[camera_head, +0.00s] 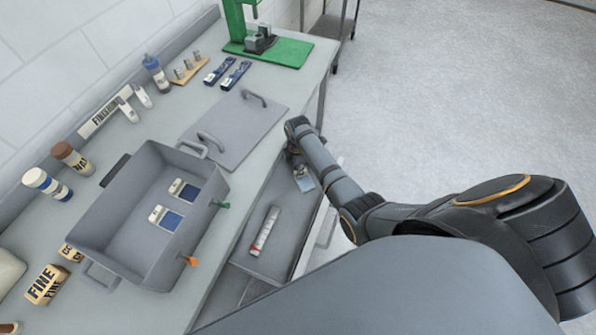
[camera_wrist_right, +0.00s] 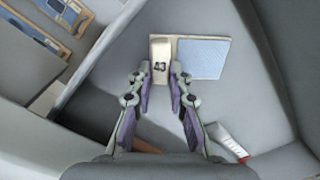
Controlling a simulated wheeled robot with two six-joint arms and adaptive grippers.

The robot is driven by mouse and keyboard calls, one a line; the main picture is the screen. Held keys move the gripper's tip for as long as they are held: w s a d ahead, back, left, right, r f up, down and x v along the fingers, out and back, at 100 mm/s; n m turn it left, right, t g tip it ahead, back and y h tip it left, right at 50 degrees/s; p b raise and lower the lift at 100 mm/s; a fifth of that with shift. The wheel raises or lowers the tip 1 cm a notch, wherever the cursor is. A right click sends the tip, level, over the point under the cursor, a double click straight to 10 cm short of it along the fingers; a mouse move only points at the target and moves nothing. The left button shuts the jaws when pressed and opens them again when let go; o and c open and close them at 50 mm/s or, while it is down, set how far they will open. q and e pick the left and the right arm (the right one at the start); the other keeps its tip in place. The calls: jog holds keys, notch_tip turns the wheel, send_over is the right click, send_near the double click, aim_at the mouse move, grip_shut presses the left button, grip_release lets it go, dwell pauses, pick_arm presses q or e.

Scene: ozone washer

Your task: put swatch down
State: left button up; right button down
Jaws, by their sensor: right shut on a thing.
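A swatch (camera_head: 304,180) with a pale tag and a light blue cloth patch is at the far end of the open drawer (camera_head: 249,262). In the right wrist view the tag reads 43, and the blue patch (camera_wrist_right: 202,59) is to its right. My right gripper (camera_wrist_right: 158,73) is shut on the tag end of the swatch. I cannot tell whether the swatch touches the drawer floor. Two darker blue swatches, one upper (camera_head: 185,190) and one lower (camera_head: 165,217), lie in the grey open-topped basin (camera_head: 112,262). My left gripper is not in view.
The basin's grey lid (camera_head: 240,128) lies on the counter above the drawer. Bottles (camera_head: 72,158), blocks (camera_head: 45,285) and a green stand (camera_head: 285,50) occupy the counter. Open floor is at the right.

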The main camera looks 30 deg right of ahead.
jog(key=c, duration=1.7)
grip_release()
jog(key=shift+f, duration=0.1)
jog(key=o, duration=0.4)
jog(key=shift+o, duration=0.2)
jog(key=shift+r, duration=0.25)
notch_tip(320, 180, up, 12)
jog(key=shift+s+f, duration=0.1)
jog(key=shift+f, duration=0.05)
